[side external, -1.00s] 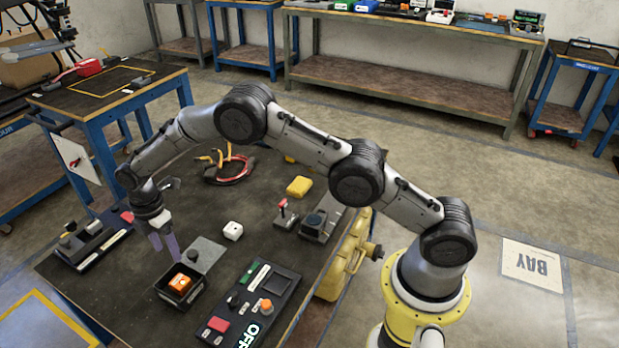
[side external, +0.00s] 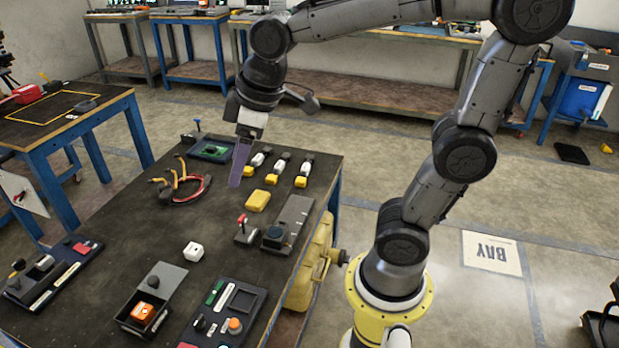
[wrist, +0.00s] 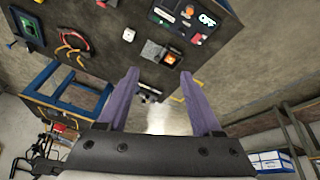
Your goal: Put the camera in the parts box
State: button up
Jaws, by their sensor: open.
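The small black parts box (side external: 127,325) stands near the front of the dark table with its grey lid (side external: 164,275) open. An orange block (side external: 143,312), which looks like the camera, sits inside it, low between the walls. The box (wrist: 152,50) and the orange block (wrist: 169,59) also show in the wrist view. My gripper (side external: 238,182) is open and empty, raised over the far part of the table, well away from the box. Its two purple fingers stand apart in the wrist view (wrist: 160,80).
A white cube (side external: 193,251) lies behind the box. A control panel (side external: 224,312) is to its right and another (side external: 52,272) to its left. Cables (side external: 182,188), a yellow block (side external: 257,200) and several yellow-tipped parts (side external: 280,168) lie farther back. Bare tabletop separates these.

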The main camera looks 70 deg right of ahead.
jog(key=s+d+f+m, duration=0.1)
jog(key=s+m, duration=0.1)
jog(key=s, duration=0.4)
jog(key=s+d+f+m+t, duration=0.1)
jog(key=s+m, duration=0.1)
jog(key=s, duration=0.4)
jog(key=shift+f+m, duration=0.3)
dwell(0.4)
